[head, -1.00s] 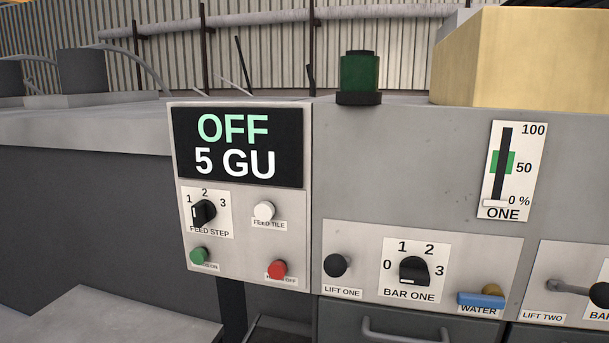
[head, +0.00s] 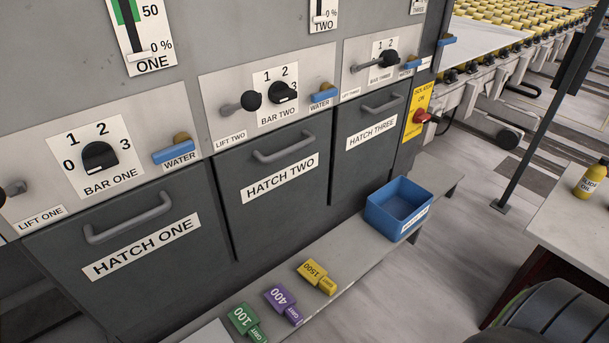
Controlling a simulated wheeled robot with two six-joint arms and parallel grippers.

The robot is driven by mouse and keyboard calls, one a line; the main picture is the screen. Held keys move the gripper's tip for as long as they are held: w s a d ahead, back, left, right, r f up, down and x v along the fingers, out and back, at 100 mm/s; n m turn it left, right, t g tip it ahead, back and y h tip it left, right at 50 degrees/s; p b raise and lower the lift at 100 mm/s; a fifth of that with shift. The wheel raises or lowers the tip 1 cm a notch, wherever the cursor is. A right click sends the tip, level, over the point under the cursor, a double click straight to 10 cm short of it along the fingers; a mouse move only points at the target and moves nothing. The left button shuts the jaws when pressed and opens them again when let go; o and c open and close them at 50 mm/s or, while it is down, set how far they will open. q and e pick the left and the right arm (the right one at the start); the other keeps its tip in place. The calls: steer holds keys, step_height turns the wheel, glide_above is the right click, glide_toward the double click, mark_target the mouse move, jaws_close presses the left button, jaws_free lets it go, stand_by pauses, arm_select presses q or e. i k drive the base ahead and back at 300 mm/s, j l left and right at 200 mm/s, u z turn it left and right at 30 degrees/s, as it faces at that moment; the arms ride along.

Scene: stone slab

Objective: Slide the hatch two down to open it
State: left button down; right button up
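The hatch two panel (head: 279,180) is a dark grey front in the middle of the machine, labelled HATCH TWO. Its grey bar handle (head: 284,150) runs across the upper part of the panel, above the label. The panel appears closed, with its top edge up against the control strip. A dark rounded part at the bottom right may be mine, but I cannot tell. Neither of my grippers shows in the head view.
Hatch one (head: 128,250) and hatch three (head: 372,130) flank it. A low bench (head: 347,270) in front holds green (head: 243,320), purple (head: 281,302) and yellow (head: 314,272) grit blocks and a blue bin (head: 397,209). A side table (head: 580,215) stands at right.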

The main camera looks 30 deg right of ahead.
mark_target(272, 184)
steer(key=z, duration=0.75)
